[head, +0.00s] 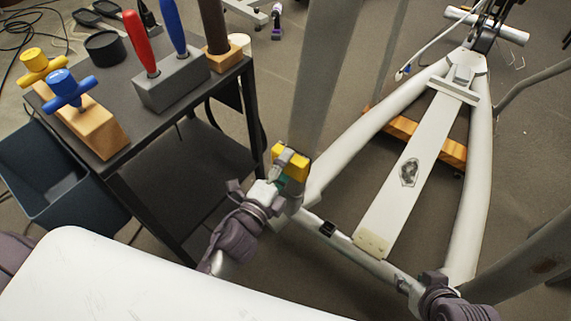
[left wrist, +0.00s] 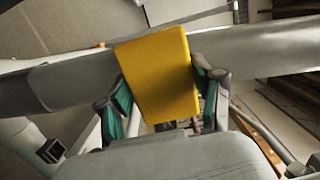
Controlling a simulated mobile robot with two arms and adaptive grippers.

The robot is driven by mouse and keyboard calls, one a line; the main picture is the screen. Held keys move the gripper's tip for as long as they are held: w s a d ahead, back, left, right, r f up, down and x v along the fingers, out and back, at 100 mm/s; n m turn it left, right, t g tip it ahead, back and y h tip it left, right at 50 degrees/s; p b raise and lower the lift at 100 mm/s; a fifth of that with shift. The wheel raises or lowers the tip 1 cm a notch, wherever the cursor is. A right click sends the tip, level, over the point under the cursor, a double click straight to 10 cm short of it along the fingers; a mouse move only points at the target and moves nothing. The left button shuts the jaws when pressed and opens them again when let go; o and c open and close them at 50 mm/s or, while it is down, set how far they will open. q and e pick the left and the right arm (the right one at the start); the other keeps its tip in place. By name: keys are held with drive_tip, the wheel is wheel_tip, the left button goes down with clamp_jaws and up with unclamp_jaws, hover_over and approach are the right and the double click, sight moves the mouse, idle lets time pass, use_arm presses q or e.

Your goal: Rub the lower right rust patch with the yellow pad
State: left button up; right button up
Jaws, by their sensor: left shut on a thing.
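The yellow pad (head: 291,161) is in my left gripper (head: 277,172), beside the lower part of an upright grey post (head: 322,80). In the left wrist view the yellow pad (left wrist: 158,75) sits between the two green-padded fingers, in front of a grey tube (left wrist: 270,48). I cannot tell whether the pad touches the tube. A faint brownish patch (head: 544,266) shows on the grey tube at the lower right in the head view. My right gripper (head: 415,286) is at the bottom edge, low by the frame; its fingers are unclear.
A dark cart (head: 185,160) at the left carries a grey block (head: 184,82) with red and blue handles, and a wooden block (head: 95,128). A blue bin (head: 50,185) stands beside it. The white machine frame (head: 478,170) has a dark round mark (head: 409,172) on its middle beam.

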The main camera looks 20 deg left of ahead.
use_arm(q)
drive_tip(key=shift+r+p, duration=0.3)
drive_tip(key=shift+r, duration=0.1)
drive_tip(key=shift+r+p, duration=0.5)
drive_tip(key=shift+p, duration=0.05)
drive_tip(key=shift+d+r+p, duration=0.15)
drive_tip(key=shift+r+p, duration=0.35)
use_arm(e)
drive_tip(key=s+g, duration=0.1)
drive_tip(key=s+d, duration=0.1)
drive_tip(key=s, duration=0.1)
drive_tip(key=s+r+g, duration=0.1)
drive_tip(key=shift+s+d+g+h, duration=0.15)
drive_tip(key=shift+s+g+h, duration=0.1)
drive_tip(key=shift+g+h, duration=0.05)
use_arm(q)
wheel_tip(320, 180, down, 3)
drive_tip(key=shift+r+b, duration=0.2)
drive_tip(key=shift+b, duration=0.95)
drive_tip(key=shift+w+f+b, duration=0.1)
drive_tip(key=shift+f+b, duration=0.3)
drive_tip(key=shift+f, duration=0.45)
use_arm(e)
drive_tip(key=w+a+t+y, duration=0.1)
drive_tip(key=w+a+t, duration=0.1)
drive_tip(key=w+t, duration=0.2)
drive_tip(key=shift+w+a+r, duration=0.2)
drive_tip(key=shift+w, duration=1.45)
use_arm(q)
drive_tip(key=shift+a, duration=0.2)
